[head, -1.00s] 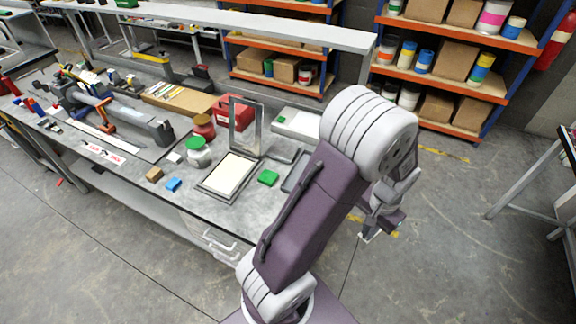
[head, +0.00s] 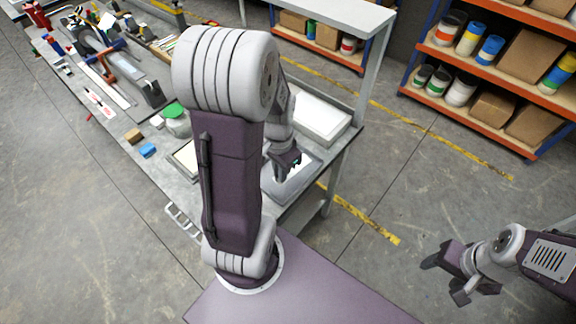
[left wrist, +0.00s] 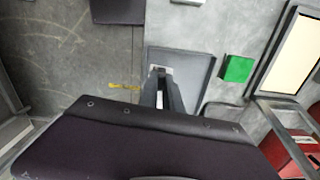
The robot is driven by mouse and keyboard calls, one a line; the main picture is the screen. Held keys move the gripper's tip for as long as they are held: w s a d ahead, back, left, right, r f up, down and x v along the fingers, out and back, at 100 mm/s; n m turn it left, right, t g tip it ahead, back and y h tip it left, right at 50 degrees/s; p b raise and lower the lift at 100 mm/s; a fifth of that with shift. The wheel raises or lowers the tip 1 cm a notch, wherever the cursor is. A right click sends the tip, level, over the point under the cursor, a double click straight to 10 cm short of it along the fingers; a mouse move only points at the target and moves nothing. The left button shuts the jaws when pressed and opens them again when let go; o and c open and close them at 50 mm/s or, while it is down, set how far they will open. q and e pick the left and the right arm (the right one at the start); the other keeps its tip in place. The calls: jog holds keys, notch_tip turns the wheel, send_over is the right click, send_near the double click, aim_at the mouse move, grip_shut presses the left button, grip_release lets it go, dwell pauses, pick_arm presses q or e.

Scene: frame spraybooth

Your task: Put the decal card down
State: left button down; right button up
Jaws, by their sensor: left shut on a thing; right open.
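My left gripper (head: 290,163) points down over a shallow grey tray (head: 280,190) near the bench's end. In the left wrist view the gripper (left wrist: 162,80) overlaps the left part of that tray (left wrist: 198,68). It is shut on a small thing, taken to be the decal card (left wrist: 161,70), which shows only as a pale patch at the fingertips. I cannot tell whether the card touches the tray. My right gripper (head: 447,275) is open and empty, over the floor at the lower right.
A white-topped box (head: 315,115) stands behind the tray. A green block (left wrist: 237,69) and a framed pale panel (left wrist: 296,50) lie beside it. A green-lidded jar (head: 174,112) and a blue block (head: 148,151) are left of my arm. Shelving (head: 480,85) stands behind.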

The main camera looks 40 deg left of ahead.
pick_arm(q)
jog(key=s+a+r+n, duration=0.1)
jog(key=s+a, duration=0.4)
jog(key=s, duration=0.3)
jog(key=w+f, duration=0.2)
jog(key=w, duration=0.2)
jog(key=w+f, duration=0.2)
jog(key=w, duration=0.2)
jog(key=w+f, duration=0.3)
jog(key=shift+w+d, duration=0.25)
jog(key=shift+w, duration=0.15)
notch_tip(320, 180, down, 4)
jog(key=shift+s+r, duration=0.1)
jog(key=shift+s, duration=0.05)
jog(key=shift+f, duration=0.25)
jog(key=c, duration=1.5)
grip_release()
notch_tip(320, 180, up, 12)
jog(key=shift+n+t, duration=0.7)
jog(key=shift+n, duration=0.1)
jog(key=s+d, duration=0.1)
jog(key=d, duration=0.4)
jog(key=s+d, duration=0.2)
jog(key=d, duration=0.3)
jog(key=s+d, duration=0.1)
jog(key=d, duration=0.3)
jog(key=shift+s+d+f, duration=0.2)
jog(key=shift+s+d, duration=0.2)
